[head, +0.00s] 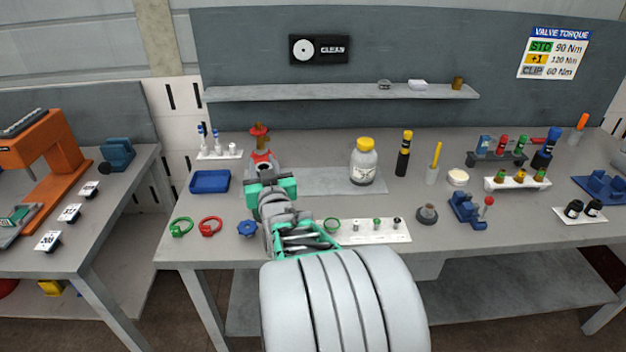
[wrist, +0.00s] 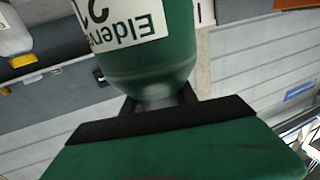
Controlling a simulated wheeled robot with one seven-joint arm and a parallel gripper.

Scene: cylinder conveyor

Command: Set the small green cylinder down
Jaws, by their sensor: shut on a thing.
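A green cylinder (wrist: 150,62) with a white printed label fills the upper middle of the wrist view. Its rounded, narrowing end is between the dark fingers of my gripper (wrist: 160,101), which is shut on it. The cylinder's far end is cut off by the frame.
A shelf (head: 340,93) runs along the back. Bare bench shows right of the jar.

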